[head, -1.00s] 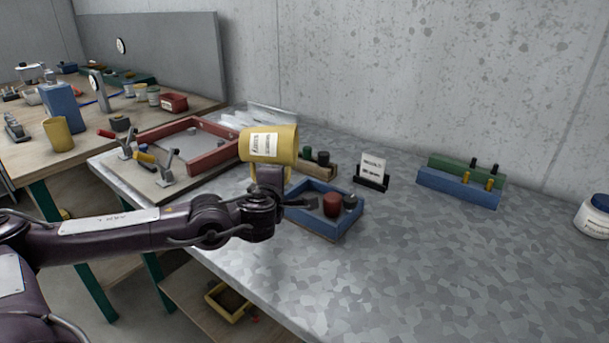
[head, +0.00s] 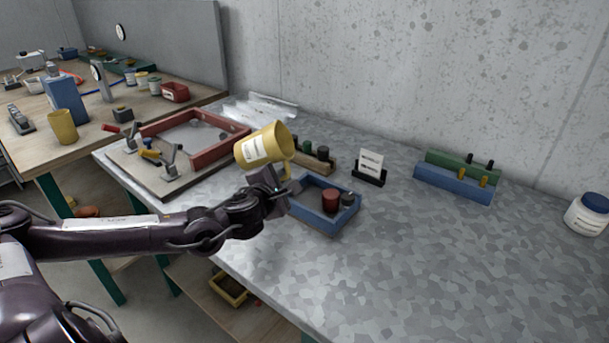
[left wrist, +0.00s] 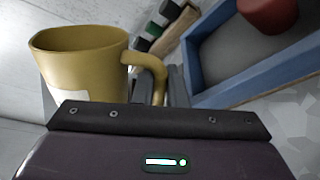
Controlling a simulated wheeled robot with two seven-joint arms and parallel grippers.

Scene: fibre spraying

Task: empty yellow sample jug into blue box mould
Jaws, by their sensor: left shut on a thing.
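My left gripper (head: 272,180) is shut on the handle of a yellow jug (head: 262,147) with a white label. The jug is tilted well over, in the air above the metal table, behind and left of a blue open box (head: 312,218). In the left wrist view the jug (left wrist: 82,62) shows its rim and part of its yellow inside; its bottom is hidden behind my gripper. The blue box holds a red cylinder and dark pieces; its wall (left wrist: 205,75) also shows in the left wrist view. My right gripper is not in view.
A red frame (head: 205,160) with clamps lies left of the jug. A wooden block with bottles (head: 318,163), a card stand (head: 369,177) and a blue and green block with pegs (head: 452,187) stand behind. The table's front right is clear.

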